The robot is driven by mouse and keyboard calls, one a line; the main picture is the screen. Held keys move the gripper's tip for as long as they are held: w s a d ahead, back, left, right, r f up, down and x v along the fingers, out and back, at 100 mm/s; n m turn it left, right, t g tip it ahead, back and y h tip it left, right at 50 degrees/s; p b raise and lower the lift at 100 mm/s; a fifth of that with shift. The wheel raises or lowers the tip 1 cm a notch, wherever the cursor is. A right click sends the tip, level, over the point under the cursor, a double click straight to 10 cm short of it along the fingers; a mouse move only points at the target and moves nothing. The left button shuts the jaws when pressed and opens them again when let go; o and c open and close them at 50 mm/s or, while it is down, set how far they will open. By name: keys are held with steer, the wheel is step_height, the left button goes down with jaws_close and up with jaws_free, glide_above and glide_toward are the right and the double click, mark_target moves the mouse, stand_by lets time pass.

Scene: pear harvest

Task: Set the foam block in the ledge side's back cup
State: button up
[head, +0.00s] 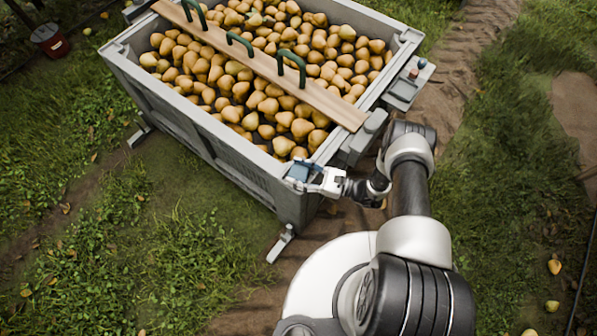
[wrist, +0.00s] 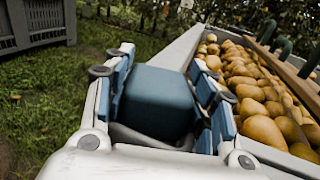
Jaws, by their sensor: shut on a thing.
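My gripper (head: 312,180) is at the bin's near corner in the head view, with its fingers at the rim. In the wrist view my gripper (wrist: 165,82) is shut on the blue foam block (wrist: 155,102), with a blue-padded finger on each side of it. The foam block (head: 299,171) looks small and partly covered by the gripper in the head view. A grey ledge (head: 402,96) sticks out from the bin's right side, with small red and blue items at its far end. I cannot make out which part is the back cup.
The grey bin (head: 185,122) is full of pears (head: 270,75). A wooden plank (head: 262,62) with several green handles lies across it. A grey bracket (head: 355,148) stands at the right side, near my arm.

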steer(key=c, duration=0.4)
steer(key=o, duration=1.1)
steer(key=v, duration=1.2)
